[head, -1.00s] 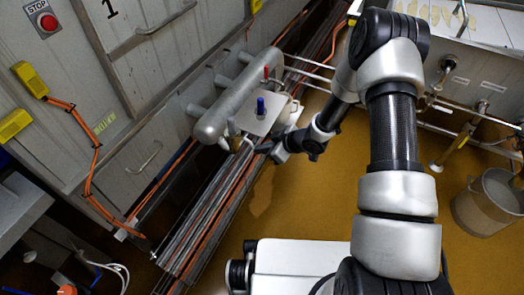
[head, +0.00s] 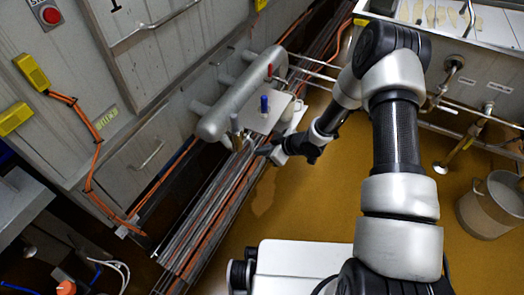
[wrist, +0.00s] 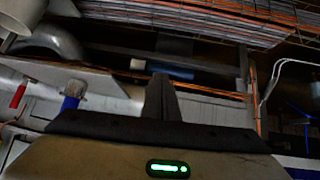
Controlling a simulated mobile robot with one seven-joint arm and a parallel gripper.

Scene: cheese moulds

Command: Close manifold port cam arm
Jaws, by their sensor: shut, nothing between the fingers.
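The manifold (head: 240,95) is a grey horizontal cylinder along the wall side in the head view. A red lever (head: 270,70) and a blue lever (head: 264,104) stand at its ports, near a pale flat plate (head: 272,119). My gripper (head: 263,150) is shut and empty, just below and right of the near end. In the wrist view, the shut fingers (wrist: 161,98) are right of the blue lever (wrist: 70,103) and red lever (wrist: 18,96). Contact is unclear.
Pipes and orange cables (head: 215,205) run along the wall below the manifold. A grey cabinet (head: 145,130) lies left, with a stop button (head: 50,15). A metal bucket (head: 490,205) stands right. The yellow floor (head: 300,205) is clear between.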

